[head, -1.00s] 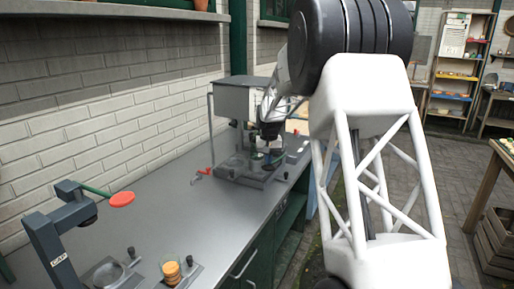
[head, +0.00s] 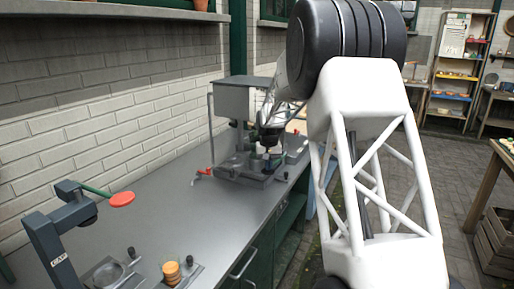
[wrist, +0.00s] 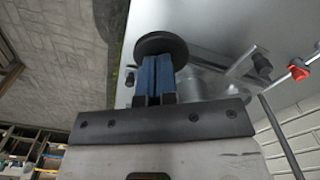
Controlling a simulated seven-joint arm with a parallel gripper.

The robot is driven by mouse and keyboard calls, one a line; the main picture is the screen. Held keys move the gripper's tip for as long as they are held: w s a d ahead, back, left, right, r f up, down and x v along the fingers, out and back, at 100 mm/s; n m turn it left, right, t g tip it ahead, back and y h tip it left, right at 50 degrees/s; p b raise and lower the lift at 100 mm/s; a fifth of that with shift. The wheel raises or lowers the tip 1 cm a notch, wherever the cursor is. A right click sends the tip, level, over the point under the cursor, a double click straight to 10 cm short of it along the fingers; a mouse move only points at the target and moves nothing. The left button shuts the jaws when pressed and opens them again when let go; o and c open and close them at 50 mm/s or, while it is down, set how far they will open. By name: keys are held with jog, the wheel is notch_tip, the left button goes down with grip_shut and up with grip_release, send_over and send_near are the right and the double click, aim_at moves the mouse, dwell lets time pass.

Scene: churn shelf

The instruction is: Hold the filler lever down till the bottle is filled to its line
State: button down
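The filler (head: 248,98) is a grey box on posts over a dark base, at the far end of the counter in the head view. My gripper (head: 271,150) is at its front right side, pointing down. In the wrist view my gripper's blue fingers (wrist: 154,75) lie close together, with only a thin dark line between them. A round black disc (wrist: 161,42) lies just beyond the fingertips; I cannot tell whether they touch it. I cannot make out the filler lever, the bottle or its fill line clearly behind my gripper.
A capping press (head: 50,235) with a green lever and red knob (head: 122,199) stands at the near left. Stacked orange discs (head: 172,272) stand on the front of the counter. A red-handled tap (head: 205,171) is left of the filler. The middle counter (head: 165,205) is clear.

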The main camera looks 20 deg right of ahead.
jog(key=shift+f, duration=0.15)
jog(key=shift+s+a+f, duration=0.1)
jog(key=shift+f, duration=0.65)
dwell(0.3)
